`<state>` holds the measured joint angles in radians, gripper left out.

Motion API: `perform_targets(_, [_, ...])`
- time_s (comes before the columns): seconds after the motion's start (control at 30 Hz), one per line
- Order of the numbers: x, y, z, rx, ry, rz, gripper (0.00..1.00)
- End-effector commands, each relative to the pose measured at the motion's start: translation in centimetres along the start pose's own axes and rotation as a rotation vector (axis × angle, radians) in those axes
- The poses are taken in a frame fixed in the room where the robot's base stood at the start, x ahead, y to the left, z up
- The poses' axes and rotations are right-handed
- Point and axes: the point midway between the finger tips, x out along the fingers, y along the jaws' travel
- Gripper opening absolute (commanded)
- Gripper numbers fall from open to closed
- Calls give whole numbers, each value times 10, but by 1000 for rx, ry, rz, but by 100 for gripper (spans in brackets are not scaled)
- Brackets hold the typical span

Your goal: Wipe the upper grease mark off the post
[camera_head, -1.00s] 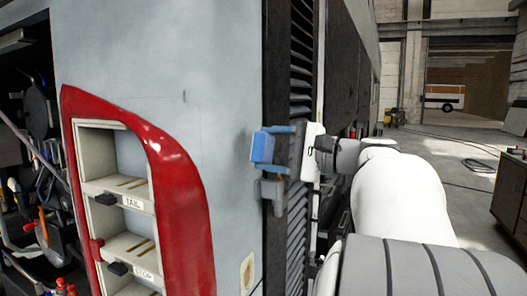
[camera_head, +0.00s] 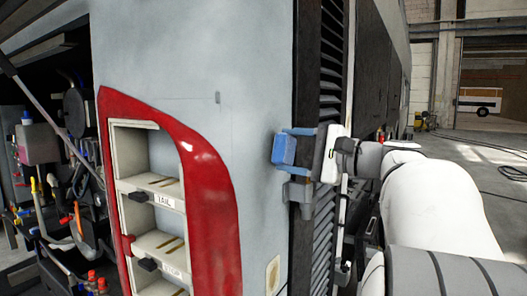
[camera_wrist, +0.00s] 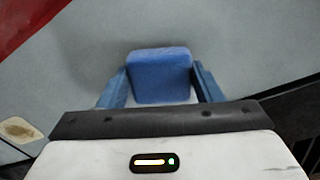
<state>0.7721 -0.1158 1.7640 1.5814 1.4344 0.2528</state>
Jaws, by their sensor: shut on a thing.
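The post is the pale blue-grey corner panel (camera_head: 250,60) between the red lamp housing and the dark louvred side. My gripper (camera_head: 302,152) is shut on a blue block-shaped pad (camera_head: 284,150), held in front of the post near its right edge. The wrist view shows the pad (camera_wrist: 160,75) between two blue fingers, facing the panel; I cannot tell whether it touches. A dim dark smudge or shadow lies on the panel around the pad. A cream patch with a brownish middle (camera_wrist: 18,130) is lower on the panel, and it also shows in the head view (camera_head: 272,274).
The red lamp housing (camera_head: 215,190) with open shelves stands left of the pad. An open bay with hoses and cables (camera_head: 60,180) is at far left. Dark louvres (camera_head: 331,90) run just right of the post. Hall floor (camera_head: 480,150) is open at right.

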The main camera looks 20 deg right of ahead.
Motion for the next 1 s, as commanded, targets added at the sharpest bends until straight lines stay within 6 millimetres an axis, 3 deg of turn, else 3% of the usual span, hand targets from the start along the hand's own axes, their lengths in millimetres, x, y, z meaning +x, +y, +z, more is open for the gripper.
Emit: perform_targets(1.0, [19, 0, 0, 0, 0, 0, 41])
